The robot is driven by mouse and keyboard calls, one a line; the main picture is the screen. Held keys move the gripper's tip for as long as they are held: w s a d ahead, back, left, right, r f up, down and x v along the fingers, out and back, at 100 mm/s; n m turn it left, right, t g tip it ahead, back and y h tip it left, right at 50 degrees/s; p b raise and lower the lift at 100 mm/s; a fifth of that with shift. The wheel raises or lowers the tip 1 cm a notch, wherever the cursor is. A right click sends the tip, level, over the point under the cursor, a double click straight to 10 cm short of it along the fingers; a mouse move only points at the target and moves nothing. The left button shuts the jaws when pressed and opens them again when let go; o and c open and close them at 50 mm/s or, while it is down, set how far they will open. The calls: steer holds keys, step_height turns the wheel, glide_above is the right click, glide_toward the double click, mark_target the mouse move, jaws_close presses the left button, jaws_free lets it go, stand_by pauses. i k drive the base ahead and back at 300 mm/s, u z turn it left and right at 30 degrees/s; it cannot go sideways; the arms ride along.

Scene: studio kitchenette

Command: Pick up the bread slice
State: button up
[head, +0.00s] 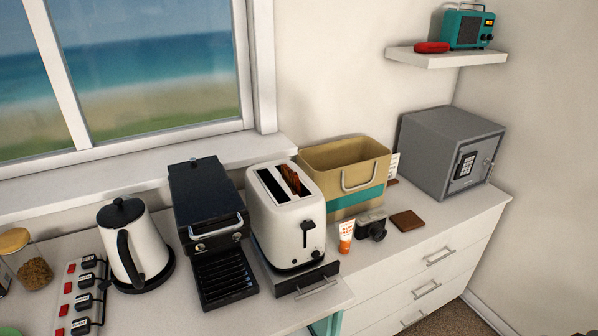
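A browned bread slice (290,178) stands in the right-hand slot of the white toaster (272,222). Its top edge sticks up out of the slot, and the rest is hidden inside. The toaster's left-hand slot looks empty. The toaster stands on a dark drawer base on the counter, with its lever on the front face. My gripper is not in the head view.
A tan and teal bin (325,160) stands close behind right. An orange tube (346,236), a camera (371,225) and a grey safe (440,150) are further right.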

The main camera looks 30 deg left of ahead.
mark_target(293, 178)
steer(key=u, duration=0.75)
steer(key=i, duration=1.05)
steer(key=u, duration=0.65)
steer(key=k, duration=0.75)
steer(key=u, duration=0.15)
steer(key=i, duration=0.8)
steer(key=z, duration=0.1)
